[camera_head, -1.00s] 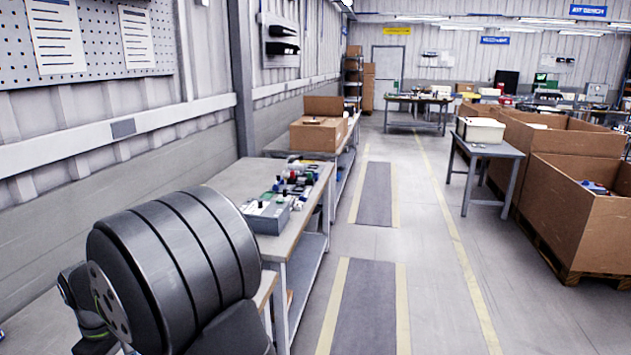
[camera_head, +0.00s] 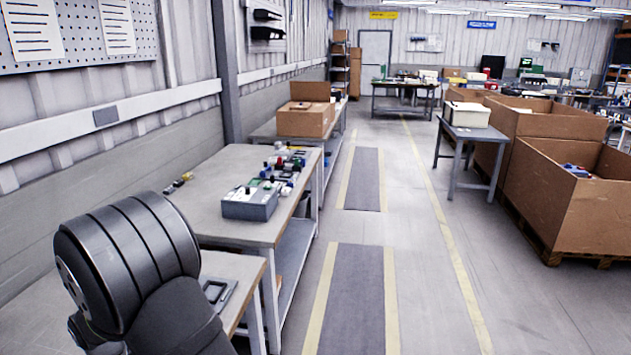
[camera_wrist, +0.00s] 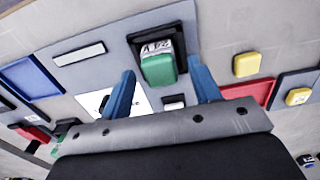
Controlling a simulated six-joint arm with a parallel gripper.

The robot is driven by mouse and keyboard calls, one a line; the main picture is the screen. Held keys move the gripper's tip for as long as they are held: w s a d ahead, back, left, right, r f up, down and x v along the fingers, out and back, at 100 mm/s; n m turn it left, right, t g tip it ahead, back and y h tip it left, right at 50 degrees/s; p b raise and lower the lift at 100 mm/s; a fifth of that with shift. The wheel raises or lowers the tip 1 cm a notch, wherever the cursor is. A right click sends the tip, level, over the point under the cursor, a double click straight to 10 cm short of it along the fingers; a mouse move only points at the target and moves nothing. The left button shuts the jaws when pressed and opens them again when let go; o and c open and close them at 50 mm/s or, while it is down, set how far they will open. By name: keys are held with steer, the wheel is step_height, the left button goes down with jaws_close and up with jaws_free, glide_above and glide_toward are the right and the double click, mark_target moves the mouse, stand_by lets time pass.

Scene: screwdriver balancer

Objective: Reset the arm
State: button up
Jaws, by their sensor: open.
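My gripper (camera_wrist: 163,92) shows in the wrist view with two blue fingers spread apart and nothing between them. A grey panel (camera_wrist: 208,67) with several coloured parts is in front of it. A green block with a white printed label (camera_wrist: 158,65) sits in a dark frame on the panel, beyond the fingertips; I cannot tell the distance. In the head view my dark rounded arm link (camera_head: 130,260) fills the lower left, and the gripper itself is hidden there.
In the wrist view, yellow buttons (camera_wrist: 246,64), a blue tray (camera_wrist: 30,77) and a red tray (camera_wrist: 250,93) lie around. In the head view, a workbench (camera_head: 215,160) holds a grey box (camera_head: 250,204) and small parts. Large cardboard bins (camera_head: 560,200) stand right of the open aisle.

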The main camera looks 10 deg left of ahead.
step_height(320, 180, up, 17)
step_height(320, 180, down, 17)
steer(key=shift+f, duration=0.2)
step_height(320, 180, up, 5)
steer(key=shift+r, duration=0.2)
steer(key=s+d, duration=0.2)
steer(key=d, duration=0.4)
steer(key=shift+s+d+r, duration=0.15)
steer(key=shift+s+r, duration=0.05)
steer(key=shift+r, duration=0.25)
stand_by(1.2)
